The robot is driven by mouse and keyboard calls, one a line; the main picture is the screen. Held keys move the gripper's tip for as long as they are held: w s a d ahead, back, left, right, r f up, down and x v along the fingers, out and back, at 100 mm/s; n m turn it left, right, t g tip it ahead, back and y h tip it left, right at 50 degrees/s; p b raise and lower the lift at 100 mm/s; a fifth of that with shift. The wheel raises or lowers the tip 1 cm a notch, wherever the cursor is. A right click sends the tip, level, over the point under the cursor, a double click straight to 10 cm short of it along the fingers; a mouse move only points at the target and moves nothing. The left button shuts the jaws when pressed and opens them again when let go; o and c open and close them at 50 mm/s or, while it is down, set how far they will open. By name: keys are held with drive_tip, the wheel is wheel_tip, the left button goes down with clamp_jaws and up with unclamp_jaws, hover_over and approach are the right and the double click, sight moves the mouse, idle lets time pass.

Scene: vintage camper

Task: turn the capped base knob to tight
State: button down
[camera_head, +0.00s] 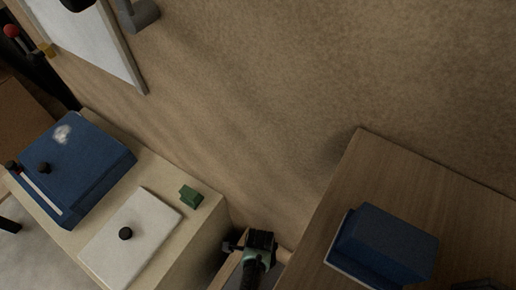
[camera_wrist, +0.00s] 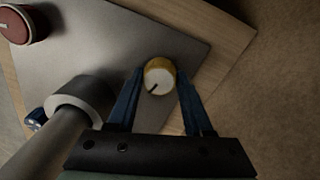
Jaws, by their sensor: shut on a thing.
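The capped base knob (camera_wrist: 160,78) shows in the wrist view, a round knob with a yellow side and a white face. A short dark line on its face points to the lower left. It sits on a grey plate (camera_wrist: 90,50) fixed on a wooden board. My gripper (camera_wrist: 160,73) has one blue finger on each side of the knob and is shut on it. In the head view, a dark and pale green part, apparently my gripper, shows low between the two cabinets; the knob cannot be made out there.
In the wrist view, a red round knob (camera_wrist: 16,24) is at upper left and a thick grey cylinder (camera_wrist: 60,125) stands close left of my fingers. In the head view, a blue case (camera_head: 75,165) and green block (camera_head: 190,195) are left; a blue box (camera_head: 385,245) is right.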

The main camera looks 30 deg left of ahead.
drive_tip(key=m+p, duration=0.1)
drive_tip(key=m, duration=0.5)
drive_tip(key=shift+d+m, duration=0.15)
drive_tip(key=shift+m, duration=0.15)
drive_tip(key=m+p, duration=0.1)
drive_tip(key=m, duration=0.4)
drive_tip(key=shift+m+y, duration=0.3)
drive_tip(key=shift+m, duration=0.1)
drive_tip(key=shift+c, duration=1.5)
unclamp_jaws()
wheel_tip(320, 180, up, 13)
drive_tip(key=p, duration=0.7)
drive_tip(key=shift+w+d, duration=0.15)
drive_tip(key=shift+d, duration=0.1)
